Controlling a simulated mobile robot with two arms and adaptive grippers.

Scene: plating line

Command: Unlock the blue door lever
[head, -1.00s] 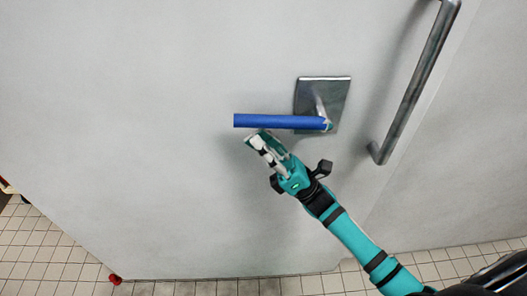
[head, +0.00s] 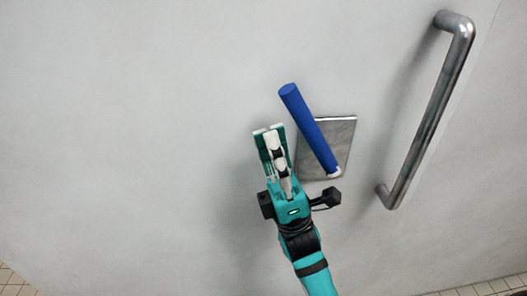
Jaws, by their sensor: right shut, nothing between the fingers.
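The blue door lever (head: 309,128) is on a square metal plate (head: 340,138) on the pale door. It is tilted steeply, its free end up and to the left and its pivot end at the lower part of the plate. My right gripper (head: 268,130) is shut and empty, just left of the lever, with its fingertips pointing up. In this view the fingers look apart from the lever; whether any part touches it I cannot tell. My left gripper is not in view.
A long metal pull handle (head: 430,112) stands out from the door to the right of the lever. The pale door (head: 130,130) fills most of the view, and its left part is bare. Tiled floor (head: 12,284) shows at the lower corners.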

